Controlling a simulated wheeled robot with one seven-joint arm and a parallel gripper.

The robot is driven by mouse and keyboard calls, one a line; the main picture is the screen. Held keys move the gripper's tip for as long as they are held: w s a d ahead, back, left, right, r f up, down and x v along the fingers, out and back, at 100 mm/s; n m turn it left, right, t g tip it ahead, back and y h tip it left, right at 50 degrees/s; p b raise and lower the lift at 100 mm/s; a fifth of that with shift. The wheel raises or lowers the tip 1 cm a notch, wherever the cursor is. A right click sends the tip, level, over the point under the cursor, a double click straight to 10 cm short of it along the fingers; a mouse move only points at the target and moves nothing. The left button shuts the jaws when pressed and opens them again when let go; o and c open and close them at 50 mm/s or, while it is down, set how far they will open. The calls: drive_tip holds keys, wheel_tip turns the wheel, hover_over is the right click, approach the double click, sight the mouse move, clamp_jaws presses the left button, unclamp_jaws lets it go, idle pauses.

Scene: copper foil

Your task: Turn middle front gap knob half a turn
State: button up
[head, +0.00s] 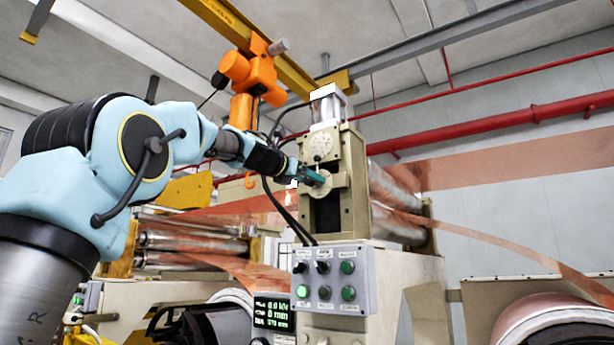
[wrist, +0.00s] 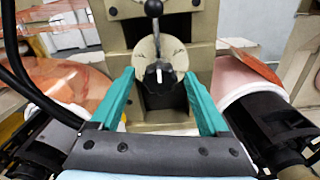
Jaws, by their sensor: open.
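The gap knob (wrist: 158,74) is black with a white pointer mark, set on a round cream dial (wrist: 160,50) on the beige machine front. In the wrist view the pointer looks roughly upright. My gripper (wrist: 159,78) is open, with one teal finger on each side of the knob. I cannot tell whether either finger touches it. In the head view my gripper (head: 312,176) is up against the lower dial (head: 319,184) of the beige roller stand (head: 354,190), and the knob is hidden by the fingers.
A black ball-ended lever (wrist: 154,8) stands just above the knob. A second dial (head: 319,145) sits higher on the stand. Below is a grey control box (head: 330,278) with several buttons. Copper foil (head: 480,168) runs off to the right. An orange hoist (head: 250,75) hangs behind.

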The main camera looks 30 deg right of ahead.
clamp_jaws()
idle(0.7)
